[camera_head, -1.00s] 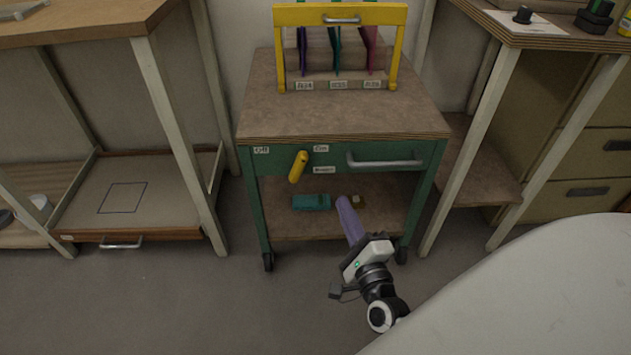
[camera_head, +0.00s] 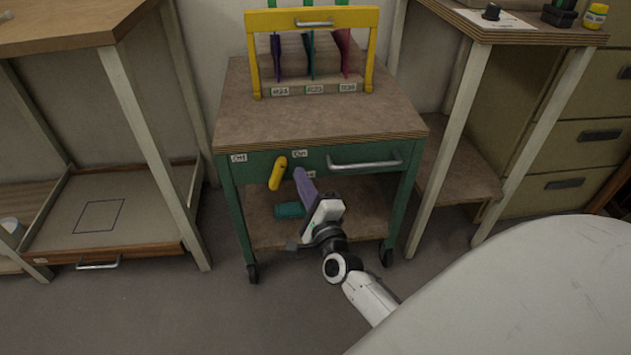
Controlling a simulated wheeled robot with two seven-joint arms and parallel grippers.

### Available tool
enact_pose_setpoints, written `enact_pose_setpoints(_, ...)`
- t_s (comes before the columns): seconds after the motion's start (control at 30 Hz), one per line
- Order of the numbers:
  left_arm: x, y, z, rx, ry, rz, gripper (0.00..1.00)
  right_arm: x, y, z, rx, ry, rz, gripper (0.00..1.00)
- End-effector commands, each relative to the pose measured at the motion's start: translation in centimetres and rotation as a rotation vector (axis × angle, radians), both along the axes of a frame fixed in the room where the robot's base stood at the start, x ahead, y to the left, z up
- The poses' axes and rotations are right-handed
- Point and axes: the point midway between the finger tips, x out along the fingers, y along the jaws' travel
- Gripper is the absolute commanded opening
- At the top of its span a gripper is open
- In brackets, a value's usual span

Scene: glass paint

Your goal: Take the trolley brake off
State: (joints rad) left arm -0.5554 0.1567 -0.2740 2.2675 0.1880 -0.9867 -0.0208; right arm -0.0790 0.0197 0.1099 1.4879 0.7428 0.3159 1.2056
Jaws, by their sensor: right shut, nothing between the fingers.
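The trolley (camera_head: 290,121) has a green frame, a brown top and black castors. On its green front rail is a yellow lever (camera_head: 278,173), tilted with its upper end to the right, between small white labels. My right gripper (camera_head: 304,180) is in front of the rail, just right of the lever and apart from it in the picture. Its purple fingers are shut with nothing between them, and they cover part of a lower label. My left gripper is not in view.
A metal handle (camera_head: 365,162) sits on the rail right of my gripper. A teal object (camera_head: 289,210) lies on the lower shelf. A yellow rack (camera_head: 312,18) holds coloured sheets on top. Benches stand on both sides, with open floor in front.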

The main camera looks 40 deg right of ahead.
Motion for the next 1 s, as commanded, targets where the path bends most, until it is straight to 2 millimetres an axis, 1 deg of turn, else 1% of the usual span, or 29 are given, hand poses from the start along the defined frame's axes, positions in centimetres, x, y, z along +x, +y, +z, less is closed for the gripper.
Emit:
enact_pose_setpoints(0.1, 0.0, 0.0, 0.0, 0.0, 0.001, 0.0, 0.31, 0.6, 0.8, 0.5, 0.0, -0.001, -0.003, 0.0)
enact_pose_setpoints(0.2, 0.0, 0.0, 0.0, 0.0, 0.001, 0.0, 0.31, 0.8, 1.2, 0.7, -0.001, -0.002, -0.003, 0.0)
enact_pose_setpoints(0.67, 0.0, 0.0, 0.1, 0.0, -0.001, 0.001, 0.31, 1.0, 1.4, 0.8, -0.009, 0.003, 0.0, 0.0)
enact_pose_setpoints(0.83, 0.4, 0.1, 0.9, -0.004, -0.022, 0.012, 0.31, 1.8, 2.2, 1.1, -0.039, 0.022, 0.011, 0.0)
enact_pose_setpoints(1.0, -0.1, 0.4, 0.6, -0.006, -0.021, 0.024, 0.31, 2.2, 2.5, 1.1, -0.059, 0.035, 0.016, 0.0)
